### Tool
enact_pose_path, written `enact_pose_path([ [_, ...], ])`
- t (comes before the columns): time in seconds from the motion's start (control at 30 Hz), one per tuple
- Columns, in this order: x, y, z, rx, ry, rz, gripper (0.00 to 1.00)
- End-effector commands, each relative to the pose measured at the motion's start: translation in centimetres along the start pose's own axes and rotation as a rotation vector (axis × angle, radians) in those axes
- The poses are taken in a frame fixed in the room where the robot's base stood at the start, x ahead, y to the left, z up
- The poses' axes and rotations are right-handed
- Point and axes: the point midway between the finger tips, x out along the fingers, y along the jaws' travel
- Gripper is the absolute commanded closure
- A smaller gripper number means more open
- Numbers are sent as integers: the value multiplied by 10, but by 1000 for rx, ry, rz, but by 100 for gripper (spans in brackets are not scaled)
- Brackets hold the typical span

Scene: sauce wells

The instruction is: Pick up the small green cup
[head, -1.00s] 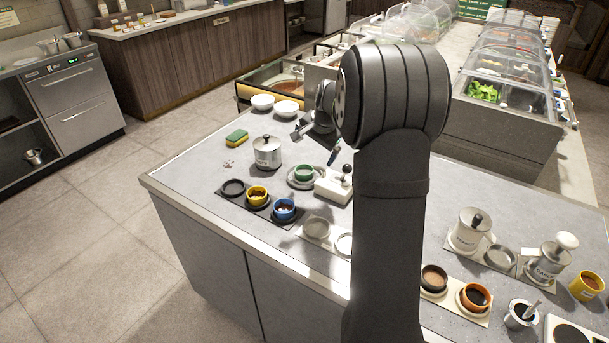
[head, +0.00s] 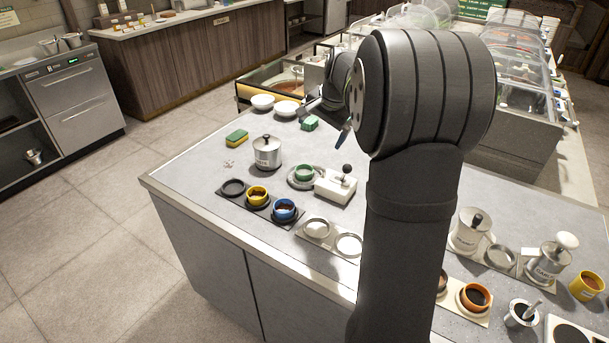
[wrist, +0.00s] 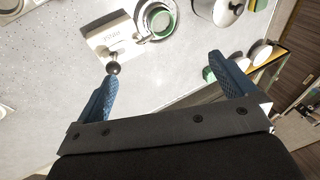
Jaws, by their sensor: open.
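The small green cup (head: 304,172) sits on a round grey dish (head: 292,183) on the counter, left of a white box with a black knob. In the wrist view the green cup (wrist: 160,18) is near the top edge, beyond the fingertips, with its dish around it. My gripper (wrist: 162,70) is open, with two blue fingers spread wide and nothing between them. In the head view one blue finger (head: 344,134) shows above the counter, behind and to the right of the cup; the rest is partly hidden by my arm.
The white box (head: 336,186) with an upright knob (head: 347,169) stands close beside the cup. A lidded metal pot (head: 267,153) is to its left. Yellow (head: 257,196) and blue (head: 284,210) cups sit in front. A green block (head: 310,123) and white bowls (head: 287,109) lie behind.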

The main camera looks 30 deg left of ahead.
Motion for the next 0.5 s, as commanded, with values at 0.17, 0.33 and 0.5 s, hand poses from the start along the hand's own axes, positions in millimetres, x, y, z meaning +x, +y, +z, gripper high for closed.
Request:
enact_pose_path([
  [0.17, -12, 0, 0, 0, 0, 0, 0],
  [0.33, -13, 0, 0, 0, 0, 1, 0],
  [0.5, -12, 0, 0, 0, 0, 1, 20],
])
